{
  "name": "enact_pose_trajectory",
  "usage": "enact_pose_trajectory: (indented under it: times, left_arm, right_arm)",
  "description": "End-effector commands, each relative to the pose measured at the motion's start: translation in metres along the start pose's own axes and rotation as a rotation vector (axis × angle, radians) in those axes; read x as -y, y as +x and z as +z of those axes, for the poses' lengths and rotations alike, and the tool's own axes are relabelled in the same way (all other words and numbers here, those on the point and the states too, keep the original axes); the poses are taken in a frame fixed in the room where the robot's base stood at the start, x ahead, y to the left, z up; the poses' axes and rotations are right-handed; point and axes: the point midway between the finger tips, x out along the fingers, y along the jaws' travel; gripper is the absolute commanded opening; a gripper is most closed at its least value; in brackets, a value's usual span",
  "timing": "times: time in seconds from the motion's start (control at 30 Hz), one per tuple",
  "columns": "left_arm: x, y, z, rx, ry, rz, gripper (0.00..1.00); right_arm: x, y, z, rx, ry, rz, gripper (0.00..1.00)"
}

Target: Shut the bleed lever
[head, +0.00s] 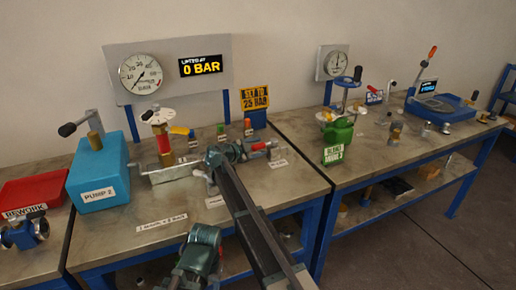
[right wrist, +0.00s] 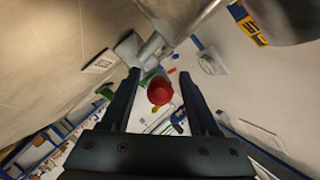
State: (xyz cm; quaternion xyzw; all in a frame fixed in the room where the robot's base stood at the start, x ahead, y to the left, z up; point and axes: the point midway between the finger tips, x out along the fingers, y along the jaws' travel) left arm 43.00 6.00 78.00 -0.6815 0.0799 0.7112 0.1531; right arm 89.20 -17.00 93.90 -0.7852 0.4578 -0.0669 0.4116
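A red-ended part (right wrist: 160,90), seen nearly end-on, lies between the fingers of my right gripper (right wrist: 160,82) in the right wrist view. The fingers stand apart with a gap on both sides of it. In the head view a red part (head: 258,147) shows beside my right gripper (head: 250,152), over the middle of the bench. I cannot tell if it is the bleed lever. A silver fitting (head: 172,173) to its left carries a red column (head: 163,143) and a yellow lever (head: 179,130).
A blue pump box (head: 98,176) and a red tray (head: 33,189) stand at the left. A panel at the back holds a dial gauge (head: 140,74) and a 0 BAR display (head: 200,66). The front of the middle bench is fairly clear.

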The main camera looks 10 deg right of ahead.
Motion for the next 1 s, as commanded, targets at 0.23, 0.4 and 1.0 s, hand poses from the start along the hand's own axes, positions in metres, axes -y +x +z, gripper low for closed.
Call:
enact_pose_trajectory:
  times: [0.23,0.4,1.0]
  left_arm:
    - [0.0,-0.001,0.0,0.0,0.0,0.0,0.5]
    - [0.001,-0.005,0.0,0.0,0.0,0.0,0.5]
    - [0.002,-0.02,0.001,0.0,0.0,0.0,0.5]
  right_arm:
    - [0.0,-0.002,-0.001,-0.001,-0.001,0.0,0.61]
    - [0.0,-0.016,-0.002,-0.001,-0.001,0.0,0.61]
    - [0.0,-0.075,0.0,-0.001,0.0,0.0,0.61]
